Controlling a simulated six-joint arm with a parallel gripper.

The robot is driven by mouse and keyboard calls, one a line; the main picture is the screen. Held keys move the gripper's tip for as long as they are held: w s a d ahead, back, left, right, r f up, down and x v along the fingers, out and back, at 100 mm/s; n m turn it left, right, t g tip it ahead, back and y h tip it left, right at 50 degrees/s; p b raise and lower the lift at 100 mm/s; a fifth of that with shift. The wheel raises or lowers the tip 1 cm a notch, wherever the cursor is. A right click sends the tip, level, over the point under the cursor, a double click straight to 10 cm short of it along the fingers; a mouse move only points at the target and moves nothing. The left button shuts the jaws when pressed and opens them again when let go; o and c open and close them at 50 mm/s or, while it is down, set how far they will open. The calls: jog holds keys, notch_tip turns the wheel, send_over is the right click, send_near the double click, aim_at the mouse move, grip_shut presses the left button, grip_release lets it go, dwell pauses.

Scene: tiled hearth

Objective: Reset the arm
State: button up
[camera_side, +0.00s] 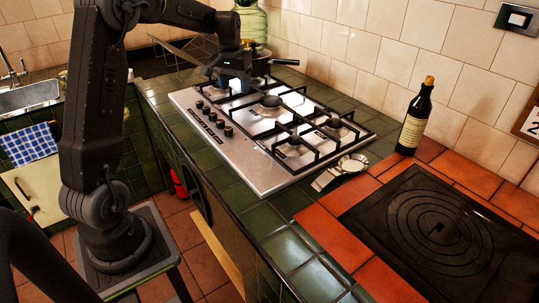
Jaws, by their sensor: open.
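My gripper (235,78) is over the far left part of the gas hob (245,150), at the end of my dark arm, which reaches across from the left. The gripper is small in the picture and its jaws are open. Something bluish shows just below it, and I cannot tell what it is or whether the gripper touches it. A dark pot (284,62) with a handle pointing right stands behind the gripper. It is partly hidden.
A dark bottle (415,118) stands upright by the tiled wall. A metal utensil (340,172) lies at the hob's right corner. A black ringed plate (437,230) is set in the orange tiles. A green vase (252,22) stands at the back. Green tiles in front are clear.

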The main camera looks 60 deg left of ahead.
jog(key=s+d+r+m+t, duration=0.1)
jog(key=s+d+r, duration=0.25)
jog(key=d, duration=0.45)
jog(key=s+d+r+m+t, duration=0.1)
jog(key=s+d+r+m, duration=0.2)
jog(key=d, duration=0.5)
jog(key=s+d+f+m+t, duration=0.1)
jog(key=s+d+m+t, duration=0.1)
jog(key=s+d, duration=1)
jog(key=s, duration=0.3)
jog(key=shift+t+h, duration=0.3)
jog(key=shift+t, duration=0.1)
dwell(0.4)
